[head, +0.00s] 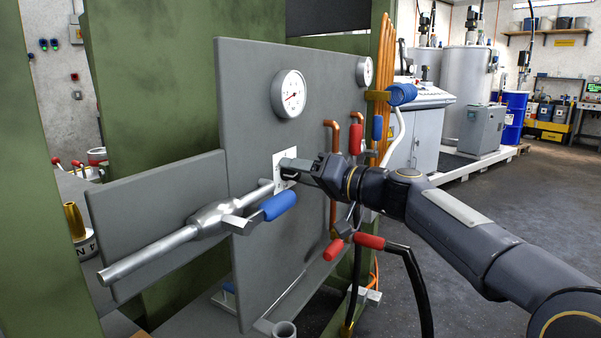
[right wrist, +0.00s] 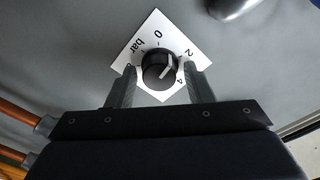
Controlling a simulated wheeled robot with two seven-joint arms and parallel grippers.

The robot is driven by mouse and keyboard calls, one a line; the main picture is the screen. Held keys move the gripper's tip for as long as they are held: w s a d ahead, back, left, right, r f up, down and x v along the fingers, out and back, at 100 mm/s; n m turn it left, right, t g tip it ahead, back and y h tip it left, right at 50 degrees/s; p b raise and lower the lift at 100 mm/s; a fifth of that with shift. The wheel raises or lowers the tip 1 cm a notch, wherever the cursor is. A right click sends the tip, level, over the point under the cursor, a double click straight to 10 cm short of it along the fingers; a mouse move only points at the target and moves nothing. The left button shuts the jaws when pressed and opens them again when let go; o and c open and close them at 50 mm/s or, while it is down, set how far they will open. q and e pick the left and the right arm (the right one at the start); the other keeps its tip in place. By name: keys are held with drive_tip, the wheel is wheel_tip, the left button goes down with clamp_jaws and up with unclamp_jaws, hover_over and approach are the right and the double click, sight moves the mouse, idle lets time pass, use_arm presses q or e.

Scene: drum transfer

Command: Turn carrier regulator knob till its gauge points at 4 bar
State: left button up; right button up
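In the head view this gripper (head: 285,170) is at the white plate on the grey panel and hides the knob. A round white gauge (head: 290,95) is on the panel above; its reading is too small to tell. My left gripper is out of view.
A second gauge (head: 364,71) is farther right on the grey panel (head: 250,130). A metal pipe with a blue-handled valve (head: 278,205) runs just below my right gripper. Copper pipes and red-handled valves (head: 369,241) stand close to my right arm.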

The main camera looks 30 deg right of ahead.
drive_tip(key=c, duration=0.8)
drive_tip(key=shift+o, duration=0.2)
drive_tip(key=shift+m, duration=0.4)
drive_tip(key=shift+d+f+m+g+p, duration=0.1)
drive_tip(key=shift+m+g+p, duration=0.15)
drive_tip(key=shift+m+p, duration=3.15)
drive_tip(key=shift+f+m+g+p, duration=0.2)
drive_tip(key=shift+m+p, duration=1)
drive_tip(key=shift+m, duration=4.3)
drive_tip(key=shift+r, duration=0.1)
drive_tip(key=o, duration=1)
drive_tip(key=shift+c, duration=0.2)
